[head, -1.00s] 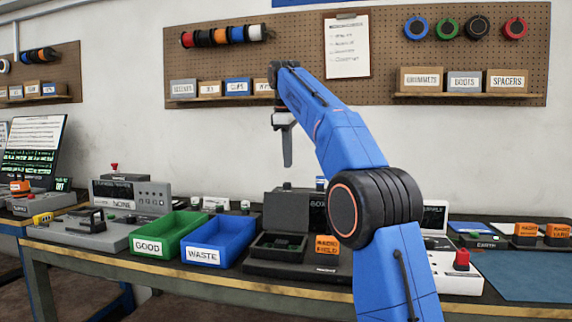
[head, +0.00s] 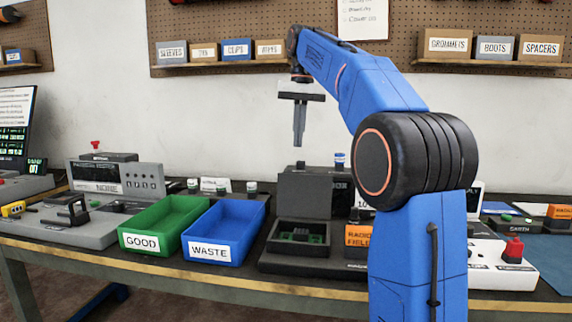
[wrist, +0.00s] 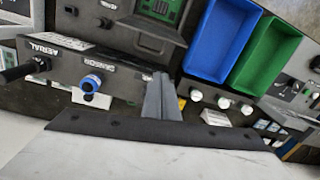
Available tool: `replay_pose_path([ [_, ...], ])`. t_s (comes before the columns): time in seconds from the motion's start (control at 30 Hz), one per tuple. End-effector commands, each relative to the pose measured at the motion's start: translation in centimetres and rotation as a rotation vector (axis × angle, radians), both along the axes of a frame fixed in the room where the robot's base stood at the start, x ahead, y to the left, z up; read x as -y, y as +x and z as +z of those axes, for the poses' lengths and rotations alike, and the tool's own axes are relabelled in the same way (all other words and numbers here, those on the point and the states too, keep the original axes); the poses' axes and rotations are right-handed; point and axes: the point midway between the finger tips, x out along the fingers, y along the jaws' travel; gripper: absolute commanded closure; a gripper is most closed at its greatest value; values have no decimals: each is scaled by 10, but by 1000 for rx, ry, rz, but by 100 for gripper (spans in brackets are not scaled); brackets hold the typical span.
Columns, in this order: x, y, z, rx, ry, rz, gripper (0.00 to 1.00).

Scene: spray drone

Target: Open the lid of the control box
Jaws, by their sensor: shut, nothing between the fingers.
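The control box seems to be the dark grey box on the bench; its open tray (head: 298,250) shows green circuitry inside. A dark grey panel (head: 303,195), seemingly its lid, stands upright at the tray's back edge. The green circuitry also shows at the top of the wrist view (wrist: 155,30). My gripper (head: 299,140) is shut and empty, pointing down above the upright panel, with a small gap in the picture. Its fingers also show in the wrist view (wrist: 160,97). My arm hides the area right of the box.
Left of the box stand a blue WASTE bin (head: 210,262) and a green GOOD bin (head: 140,255). An orange RADIO FIELD block (head: 358,236) sits at its right. In the wrist view, a blue knob (wrist: 92,82) stands on a panel marked SENSOR and AERIAL.

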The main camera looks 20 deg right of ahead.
Motion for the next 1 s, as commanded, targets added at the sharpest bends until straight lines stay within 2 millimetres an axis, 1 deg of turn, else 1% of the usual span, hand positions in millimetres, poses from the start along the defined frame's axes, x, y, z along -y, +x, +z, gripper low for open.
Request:
replay_pose_path([
  [0.17,-1,0,-12,-3,1,-6,100],
  [0.27,-2,-1,-25,-4,1,-5,100],
  [0.5,-4,0,-65,-4,1,-4,100],
  [0.7,-6,1,-89,-2,0,-4,100],
  [0.83,-6,1,-97,-1,0,-4,100],
  [1.0,-6,1,-100,0,0,-3,100],
])
